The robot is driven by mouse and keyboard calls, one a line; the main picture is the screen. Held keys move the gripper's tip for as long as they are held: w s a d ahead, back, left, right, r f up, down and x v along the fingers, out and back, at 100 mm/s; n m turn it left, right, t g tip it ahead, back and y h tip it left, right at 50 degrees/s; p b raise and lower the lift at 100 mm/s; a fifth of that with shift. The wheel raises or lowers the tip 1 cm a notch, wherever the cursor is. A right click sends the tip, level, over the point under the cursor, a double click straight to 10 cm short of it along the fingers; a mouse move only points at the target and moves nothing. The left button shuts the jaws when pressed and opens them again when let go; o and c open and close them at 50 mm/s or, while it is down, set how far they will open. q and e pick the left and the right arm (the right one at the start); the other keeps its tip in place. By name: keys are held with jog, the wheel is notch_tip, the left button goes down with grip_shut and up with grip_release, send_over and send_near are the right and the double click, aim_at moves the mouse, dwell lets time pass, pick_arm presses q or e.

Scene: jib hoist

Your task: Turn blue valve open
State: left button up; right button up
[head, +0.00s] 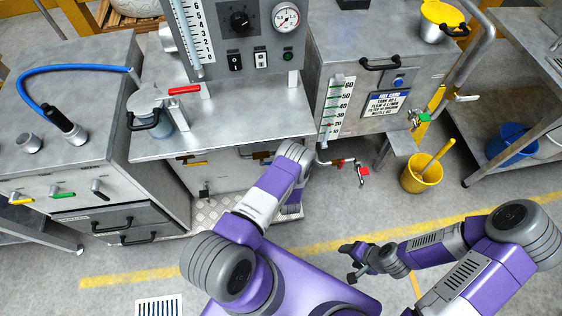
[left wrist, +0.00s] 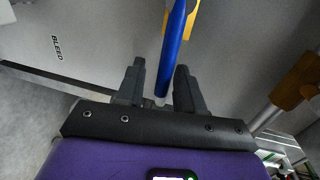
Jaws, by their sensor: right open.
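The blue valve handle (left wrist: 175,50), a straight bar, shows in the left wrist view. It reaches down between the two dark fingers of my left gripper (left wrist: 160,70). The fingers are apart, with a visible gap on the left side of the bar, so the gripper is open around or just behind it; contact cannot be told. In the head view my left forearm (head: 268,190) reaches to the cabinet front under the steel shelf, and its gripper and the blue handle are hidden. My right gripper (head: 350,262) is open and empty above the floor.
A red-handled tap (head: 362,171) juts out right of my left forearm. A yellow bucket (head: 421,173) stands on the floor. The shelf edge (head: 225,143) overhangs the cabinet front.

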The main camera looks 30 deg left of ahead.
pick_arm(q)
jog(key=shift+w+d, duration=0.1)
jog(key=shift+d+r, duration=0.1)
jog(key=shift+d, duration=0.05)
jog(key=p+v, duration=0.2)
jog(key=v, duration=0.5)
jog(key=shift+s, duration=0.25)
dwell(0.3)
